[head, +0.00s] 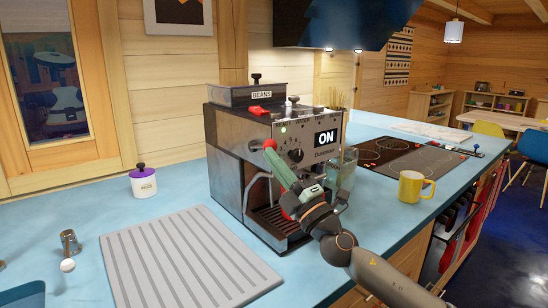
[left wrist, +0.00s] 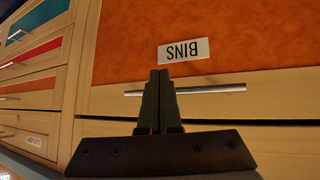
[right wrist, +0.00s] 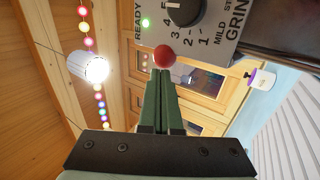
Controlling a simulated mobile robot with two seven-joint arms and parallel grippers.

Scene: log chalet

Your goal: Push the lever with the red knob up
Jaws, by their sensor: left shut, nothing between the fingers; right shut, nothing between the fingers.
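The coffee machine (head: 226,135) stands on the blue counter with its display reading ON. A red knob (head: 270,144) sits at the left of its front panel; its lever's rod is hardly visible. My right gripper (head: 272,154) is shut and empty, with its green fingertips right at the knob's lower side. In the right wrist view the red knob (right wrist: 163,56) is just beyond the closed fingertips (right wrist: 160,74); I cannot tell whether they touch. My left gripper (left wrist: 159,74) is shut and empty, in front of a drawer labelled BINS, and is out of the head view.
A red part (head: 259,110) lies on the machine's top edge, and another red part (head: 287,213) shows low behind my right arm. A grey ribbed mat (head: 185,262) is in front left. A yellow mug (head: 411,187) and black cooktop (head: 400,158) are to the right.

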